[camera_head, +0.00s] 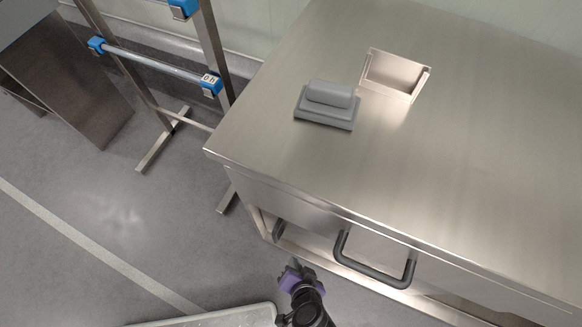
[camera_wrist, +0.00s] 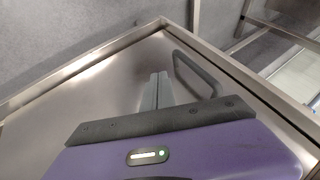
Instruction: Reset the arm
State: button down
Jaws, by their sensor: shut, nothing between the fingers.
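My gripper (camera_head: 298,276), purple and black, is at the bottom middle of the head view, in front of the steel table (camera_head: 480,130) and lower than its top. Its fingers are too small to make out there. In the wrist view my gripper's grey fingers (camera_wrist: 159,91) are together with nothing between them, beyond the purple housing. They appear against a steel panel with a dark grey handle (camera_wrist: 197,73). I cannot tell how far they are from it.
A grey block with a raised grip (camera_head: 328,105) sits on the tabletop beside a rectangular opening (camera_head: 396,74). A dark handle (camera_head: 374,262) sticks out from the table's front. A metal rack with blue clamps (camera_head: 210,84) stands left. Floor (camera_head: 130,215) is open at left.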

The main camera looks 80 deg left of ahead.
jog(key=v, duration=0.4)
jog(key=shift+p, duration=0.35)
